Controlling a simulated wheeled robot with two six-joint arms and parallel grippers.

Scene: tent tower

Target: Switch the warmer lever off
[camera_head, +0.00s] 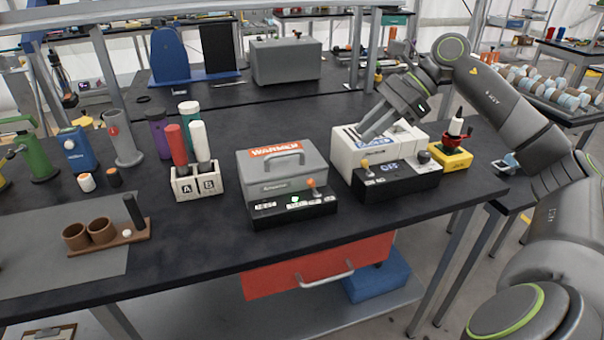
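The warmer (270,183) is a grey box with an orange "WARMER" label and a handle on its lid. It stands at the middle of the black table. Its black front panel (292,210) shows a small green light. The warmer lever (312,187) has an orange tip and stands at the right part of this panel. My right gripper (370,134) is over the white device to the right of the warmer, apart from the lever. Its two fingers point down and left with a gap between them, and nothing shows in it. My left gripper is out of view.
The white device (345,145) has a black panel (400,182) reading "OFF", a yellow-tipped lever (365,166) and a dark knob. A yellow block (455,158) stands right of it. A rack marked A and B (198,186) stands left of the warmer.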

